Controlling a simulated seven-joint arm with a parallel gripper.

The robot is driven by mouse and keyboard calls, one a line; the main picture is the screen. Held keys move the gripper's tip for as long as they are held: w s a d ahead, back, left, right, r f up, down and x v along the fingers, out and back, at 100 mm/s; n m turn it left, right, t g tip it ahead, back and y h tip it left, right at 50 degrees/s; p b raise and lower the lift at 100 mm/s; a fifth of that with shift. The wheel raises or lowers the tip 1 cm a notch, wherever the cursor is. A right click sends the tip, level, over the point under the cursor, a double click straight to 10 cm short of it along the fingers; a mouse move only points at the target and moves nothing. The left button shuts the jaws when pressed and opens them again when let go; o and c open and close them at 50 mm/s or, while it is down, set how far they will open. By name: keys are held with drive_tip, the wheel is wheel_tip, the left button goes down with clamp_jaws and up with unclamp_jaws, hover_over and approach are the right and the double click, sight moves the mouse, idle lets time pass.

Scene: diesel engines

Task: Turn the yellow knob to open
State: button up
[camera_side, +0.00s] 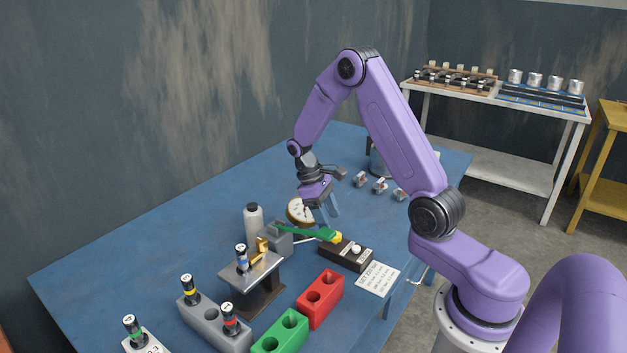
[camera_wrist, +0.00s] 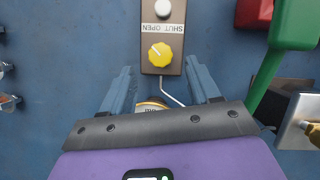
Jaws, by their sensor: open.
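The yellow knob (camera_wrist: 160,55) sits on a dark brown control box (camera_wrist: 149,68) lettered SHUT and OPEN, with a round white button at its other end. A small pale mark shows on the knob, but its exact setting is hard to read. My gripper (camera_side: 330,218) is open and empty, pointing down above the knob end of the box. In the wrist view its two fingers (camera_wrist: 158,70) stand either side of the box's lower end, apart from the knob.
A green lever (camera_side: 303,232) reaches close to the knob from a grey block. Red (camera_side: 320,298) and green (camera_side: 281,333) holed blocks and a metal stand (camera_side: 250,272) are nearby.

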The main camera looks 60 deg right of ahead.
drive_tip(key=v, duration=1.3)
drive_tip(key=s+a+r+n+t, duration=0.1)
drive_tip(key=s+a+n, duration=0.1)
drive_tip(key=s+a, duration=0.4)
drive_tip(key=s+a+r+n+t, duration=0.1)
drive_tip(key=s+a+n+t, duration=0.15)
drive_tip(key=a, duration=0.55)
drive_tip(key=s+a+n, duration=0.1)
drive_tip(key=s+n, duration=0.1)
drive_tip(key=s, duration=0.8)
drive_tip(key=s+a+f+n+t+y, duration=0.1)
drive_tip(key=s+a+n, duration=0.1)
drive_tip(key=s, duration=0.9)
drive_tip(key=shift+a+n, duration=0.35)
drive_tip(key=shift+n, duration=0.5)
